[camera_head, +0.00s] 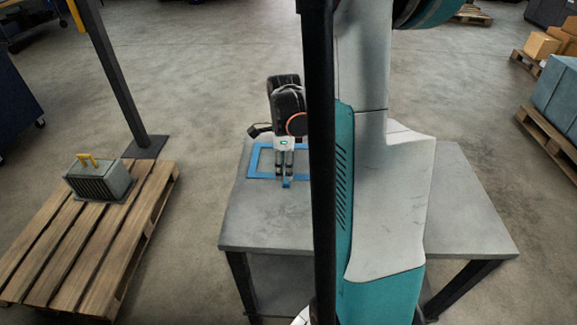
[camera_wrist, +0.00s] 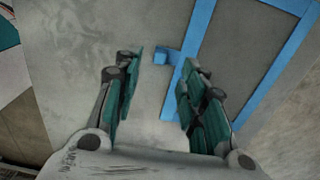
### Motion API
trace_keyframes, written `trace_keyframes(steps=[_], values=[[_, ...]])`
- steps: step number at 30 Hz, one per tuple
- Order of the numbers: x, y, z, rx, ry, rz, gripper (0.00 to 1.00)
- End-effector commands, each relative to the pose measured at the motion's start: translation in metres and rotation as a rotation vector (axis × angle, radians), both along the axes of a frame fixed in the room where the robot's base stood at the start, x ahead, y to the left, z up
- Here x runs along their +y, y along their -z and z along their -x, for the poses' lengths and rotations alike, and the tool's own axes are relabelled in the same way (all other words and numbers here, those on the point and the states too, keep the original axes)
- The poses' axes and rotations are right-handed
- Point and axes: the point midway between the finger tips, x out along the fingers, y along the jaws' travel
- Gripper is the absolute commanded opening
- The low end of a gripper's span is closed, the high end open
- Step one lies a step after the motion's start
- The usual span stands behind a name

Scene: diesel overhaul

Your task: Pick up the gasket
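The gasket (camera_head: 253,161) is a flat blue rectangular frame lying on the grey table, with a small blue tab on its near edge. My gripper (camera_head: 284,177) is low over the table at that tab. In the wrist view the gasket (camera_wrist: 198,32) runs up and to the right, partly out of frame. There my gripper (camera_wrist: 160,75) is open, its fingers spread apart, with the tab just beyond the gap, close to the right finger. Nothing is held between the fingers. A black post and my arm hide part of the table in the head view.
The grey table (camera_head: 262,225) is otherwise bare where it shows. A wooden pallet (camera_head: 75,245) with a grey finned box (camera_head: 99,181) stands on the left, beside a dark post (camera_head: 115,85). More pallets with boxes (camera_head: 542,45) stand at the right.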

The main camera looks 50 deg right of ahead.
Motion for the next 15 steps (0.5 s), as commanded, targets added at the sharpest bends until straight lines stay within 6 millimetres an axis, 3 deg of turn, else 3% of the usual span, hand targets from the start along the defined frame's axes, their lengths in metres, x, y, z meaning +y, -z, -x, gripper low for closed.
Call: trace_keyframes(steps=[7, 15], values=[[0.0, 0.014, -0.001, 0.0, -0.001, 0.0, 0.38], [0.0, 0.052, -0.002, 0.0, -0.001, 0.0, 0.38]])
